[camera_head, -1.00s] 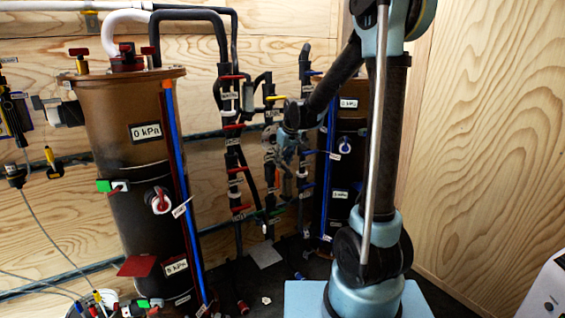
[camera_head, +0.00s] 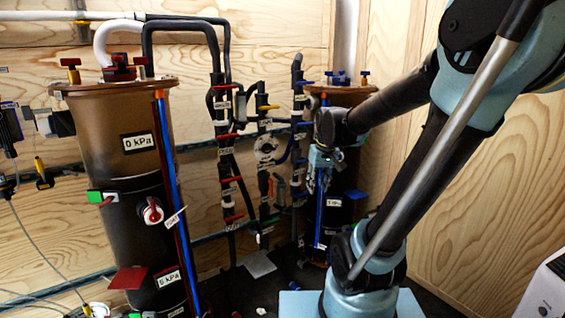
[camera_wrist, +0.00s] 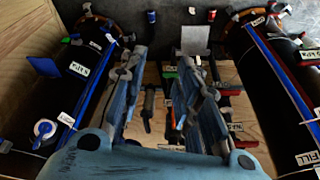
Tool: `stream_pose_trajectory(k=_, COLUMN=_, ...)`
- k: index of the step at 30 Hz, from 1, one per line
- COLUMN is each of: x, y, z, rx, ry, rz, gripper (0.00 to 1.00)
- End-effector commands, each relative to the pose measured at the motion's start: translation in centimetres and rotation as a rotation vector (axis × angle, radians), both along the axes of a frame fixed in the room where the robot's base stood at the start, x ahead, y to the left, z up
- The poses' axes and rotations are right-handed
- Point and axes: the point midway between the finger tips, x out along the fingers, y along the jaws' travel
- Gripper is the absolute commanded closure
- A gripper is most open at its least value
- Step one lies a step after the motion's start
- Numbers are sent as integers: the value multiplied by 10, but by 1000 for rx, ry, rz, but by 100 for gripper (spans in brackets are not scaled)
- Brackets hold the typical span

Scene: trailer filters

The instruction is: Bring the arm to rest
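My gripper (camera_head: 319,178) hangs from my bent arm in front of the far filter in the head view. In the wrist view my gripper (camera_wrist: 160,62) has its two fingers apart, with nothing between them. The far filter (camera_head: 345,210), a dark cylinder with a brown top and a blue strip, is partly hidden behind my arm and gripper.
Dark pipes (camera_head: 222,110) with red, yellow and blue handles stand between the filters. Plywood walls (camera_head: 500,185) close off the back and right. A white box (camera_head: 545,290) stands at the lower right. A grey plate (camera_head: 258,264) lies on the dark floor.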

Motion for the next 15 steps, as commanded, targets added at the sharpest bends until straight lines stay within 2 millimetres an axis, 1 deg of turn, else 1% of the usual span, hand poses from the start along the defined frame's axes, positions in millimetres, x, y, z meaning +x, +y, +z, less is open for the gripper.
stream_pose_trajectory(k=1, x=-14, y=-8, z=-3, rx=-2, ry=6, rz=-19, gripper=70)
stream_pose_trajectory(k=3, x=-31, y=-16, z=-7, rx=-4, ry=13, rz=-46, gripper=70)
stream_pose_trajectory(k=8, x=-70, y=-34, z=-19, rx=-9, ry=33, rz=-103, gripper=70)
stream_pose_trajectory(k=15, x=-125, y=-55, z=-45, rx=-15, ry=62, rz=-192, gripper=70)
